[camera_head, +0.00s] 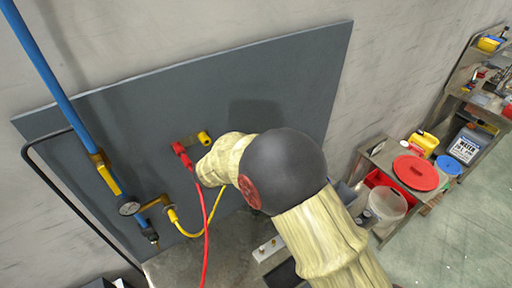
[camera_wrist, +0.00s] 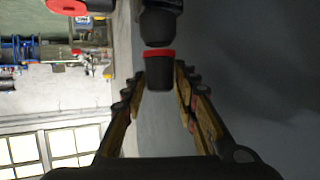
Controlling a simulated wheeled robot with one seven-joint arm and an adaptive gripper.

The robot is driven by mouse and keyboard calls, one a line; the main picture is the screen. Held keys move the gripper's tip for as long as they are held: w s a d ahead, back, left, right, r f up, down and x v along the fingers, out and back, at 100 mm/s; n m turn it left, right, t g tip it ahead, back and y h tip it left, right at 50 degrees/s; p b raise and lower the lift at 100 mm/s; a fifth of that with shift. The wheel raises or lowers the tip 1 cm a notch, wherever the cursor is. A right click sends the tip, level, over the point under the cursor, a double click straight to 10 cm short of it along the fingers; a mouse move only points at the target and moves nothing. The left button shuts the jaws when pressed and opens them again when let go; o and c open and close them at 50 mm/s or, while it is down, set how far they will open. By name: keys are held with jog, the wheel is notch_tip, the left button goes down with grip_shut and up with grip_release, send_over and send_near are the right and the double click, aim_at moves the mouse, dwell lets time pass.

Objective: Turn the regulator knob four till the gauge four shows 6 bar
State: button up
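A black knob with a red ring (camera_wrist: 158,75) points toward the camera in the wrist view. I take it for the regulator knob, but no number is legible. My gripper (camera_wrist: 160,80) has its two fingers on either side of the knob's end, with narrow gaps showing; I see no clear contact. In the head view, my arm hides the gripper and this knob. A small round gauge (camera_head: 129,205) sits at the lower left of the grey panel. Its needle and number are too small to read, and I cannot tell whether it is gauge four.
The grey panel (camera_head: 290,85) carries a blue pipe (camera_head: 50,75), a red coupling (camera_head: 182,155) with a red hose (camera_head: 207,235), and a yellow hose (camera_head: 190,233). A shelf with a red lid (camera_head: 415,173) and a white bucket (camera_head: 388,205) stands at right. Floor at far right is clear.

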jog(key=o, duration=0.3)
jog(key=v, duration=1.2)
